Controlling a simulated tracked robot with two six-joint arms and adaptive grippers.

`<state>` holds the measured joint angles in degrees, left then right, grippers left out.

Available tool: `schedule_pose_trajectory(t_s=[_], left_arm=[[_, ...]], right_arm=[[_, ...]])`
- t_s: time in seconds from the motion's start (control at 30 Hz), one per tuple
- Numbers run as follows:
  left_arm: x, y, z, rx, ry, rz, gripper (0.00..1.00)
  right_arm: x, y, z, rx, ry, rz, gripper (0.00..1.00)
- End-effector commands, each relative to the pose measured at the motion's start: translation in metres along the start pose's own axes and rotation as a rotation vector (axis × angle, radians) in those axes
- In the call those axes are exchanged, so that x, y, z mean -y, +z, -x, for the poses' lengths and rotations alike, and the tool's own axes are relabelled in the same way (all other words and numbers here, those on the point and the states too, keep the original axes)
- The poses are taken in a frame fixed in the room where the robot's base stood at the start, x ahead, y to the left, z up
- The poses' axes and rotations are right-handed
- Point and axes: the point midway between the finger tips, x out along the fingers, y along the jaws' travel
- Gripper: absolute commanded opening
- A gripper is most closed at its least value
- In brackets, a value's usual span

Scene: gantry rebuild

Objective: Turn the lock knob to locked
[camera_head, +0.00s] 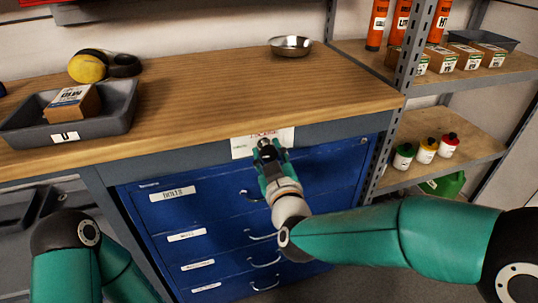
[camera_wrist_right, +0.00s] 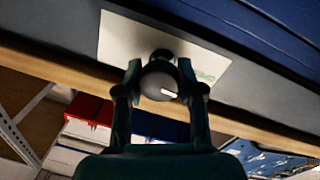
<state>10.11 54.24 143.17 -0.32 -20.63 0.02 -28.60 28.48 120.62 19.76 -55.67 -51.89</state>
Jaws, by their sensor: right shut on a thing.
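The lock knob (camera_wrist_right: 158,84) is a round grey knob with a short white mark, on a white label plate (camera_wrist_right: 112,48) in the right wrist view. The mark lies roughly sideways there. In the head view the plate (camera_head: 242,148) is on the grey rail under the bench top, with red print; its other wording is not readable. My right gripper (camera_head: 266,148) is in front of it and largely hides the knob. In the wrist view its fingers (camera_wrist_right: 160,80) are shut on the knob, one on each side. My left gripper is out of view.
Below the rail is a blue drawer cabinet (camera_head: 222,218) with wire handles. The wooden bench top (camera_head: 210,100) holds a grey tray (camera_head: 88,125) with a box, yellow ear muffs (camera_head: 86,66) and a metal bowl (camera_head: 290,46). Shelves with bottles stand at the right.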

Motion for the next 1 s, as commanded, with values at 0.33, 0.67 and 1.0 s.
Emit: schedule_pose_trajectory(t_s=[0.33, 0.67, 1.0], left_arm=[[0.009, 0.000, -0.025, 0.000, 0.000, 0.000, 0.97], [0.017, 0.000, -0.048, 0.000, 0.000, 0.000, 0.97], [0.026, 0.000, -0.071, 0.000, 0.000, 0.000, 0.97]], right_arm=[[0.000, 0.003, 0.000, 0.017, -0.007, -0.261, 0.03], [-0.002, 0.003, 0.000, 0.041, -0.018, -0.574, 0.03], [-0.003, 0.004, 0.000, 0.064, -0.030, -0.897, 0.03]])
